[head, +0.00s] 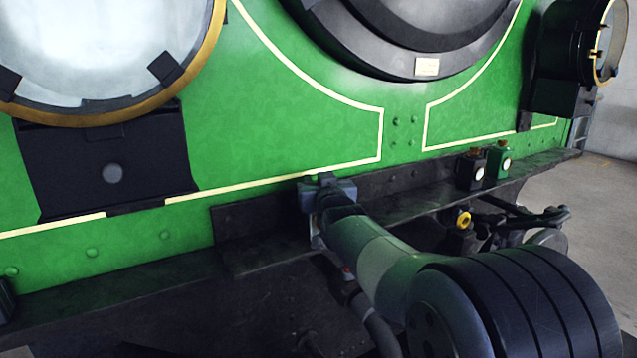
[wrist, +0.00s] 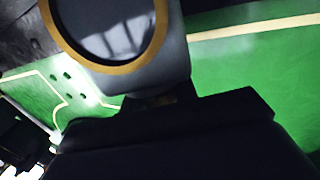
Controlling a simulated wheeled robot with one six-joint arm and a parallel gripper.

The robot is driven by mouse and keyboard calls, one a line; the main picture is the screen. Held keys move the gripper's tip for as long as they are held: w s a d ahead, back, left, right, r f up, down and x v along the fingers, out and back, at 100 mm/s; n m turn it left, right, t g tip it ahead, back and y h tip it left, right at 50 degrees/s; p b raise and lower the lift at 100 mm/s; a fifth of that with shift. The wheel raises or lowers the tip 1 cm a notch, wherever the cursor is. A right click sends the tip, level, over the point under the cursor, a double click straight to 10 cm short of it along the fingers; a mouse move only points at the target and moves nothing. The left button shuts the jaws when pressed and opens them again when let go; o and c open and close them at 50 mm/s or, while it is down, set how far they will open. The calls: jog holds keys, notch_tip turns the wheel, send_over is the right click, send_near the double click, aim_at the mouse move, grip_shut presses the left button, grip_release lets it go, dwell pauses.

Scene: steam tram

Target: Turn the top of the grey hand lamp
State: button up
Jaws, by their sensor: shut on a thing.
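The grey hand lamp (wrist: 175,62) fills the upper middle of the wrist view, with a brass-rimmed round lens. Its narrow top (wrist: 158,97) meets the dark jaws of my gripper (wrist: 165,108), which are shut on it. The picture is rolled, so the lamp hangs from the top edge. In the head view my gripper (head: 327,188) is at the dark ledge in front of the green plate. It and my arm hide nearly all of the lamp there; only a pale sliver (head: 315,236) shows below the jaws.
A black lamp (head: 470,170) and a green lamp (head: 498,161) stand on the ledge (head: 420,196) to the right. A larger black headlamp (head: 560,60) is at the upper right, and a big brass-rimmed lamp (head: 190,75) at the upper left. The ledge left of my gripper looks clear.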

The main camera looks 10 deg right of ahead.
jog(key=o, duration=1)
jog(key=shift+s, duration=5.4)
jog(key=shift+c, duration=0.2)
